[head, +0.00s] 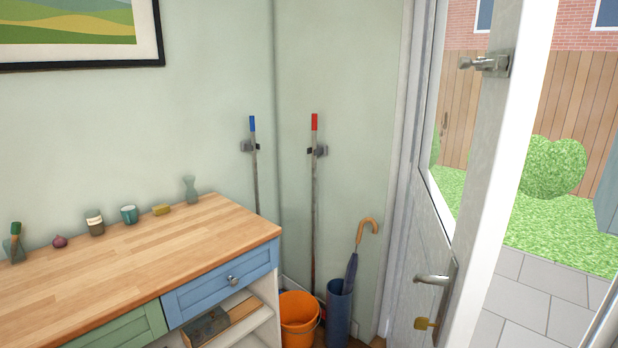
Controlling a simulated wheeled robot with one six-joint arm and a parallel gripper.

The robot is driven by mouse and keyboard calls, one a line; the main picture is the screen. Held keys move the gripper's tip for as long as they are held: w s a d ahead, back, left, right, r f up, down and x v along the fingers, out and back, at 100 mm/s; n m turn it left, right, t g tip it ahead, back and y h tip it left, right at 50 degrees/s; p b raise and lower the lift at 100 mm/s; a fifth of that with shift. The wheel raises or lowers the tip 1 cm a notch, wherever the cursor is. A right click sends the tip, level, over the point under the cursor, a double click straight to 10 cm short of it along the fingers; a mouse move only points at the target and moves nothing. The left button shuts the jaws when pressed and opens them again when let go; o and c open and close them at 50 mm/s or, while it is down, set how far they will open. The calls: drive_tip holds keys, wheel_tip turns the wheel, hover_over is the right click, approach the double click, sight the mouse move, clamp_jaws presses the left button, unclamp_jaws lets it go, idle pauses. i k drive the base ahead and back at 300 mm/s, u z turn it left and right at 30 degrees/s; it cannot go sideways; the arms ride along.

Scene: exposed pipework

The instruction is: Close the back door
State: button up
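The back door (483,170) is white with a glass upper pane, in the right part of the head view. It stands open, with the garden showing directly past its free edge. A metal lever handle (432,280) sits low on its face near that edge. A brass-coloured key or tag (425,323) is below the handle. A metal latch or bolt (487,65) is fixed higher up near the free edge. The door's lower end is cut off by the picture. My gripper is not in view.
A wooden-topped cabinet (150,255) stands at left, with small items along its back. An orange bucket (298,320) and a blue stand (339,312) with an umbrella (358,248) are on the floor between cabinet and door. Outside is grey paving (545,290).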

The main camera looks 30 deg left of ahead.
sight(466, 250)
drive_tip(key=u, duration=0.25)
drive_tip(key=i, duration=0.6)
drive_tip(key=u, duration=1.5)
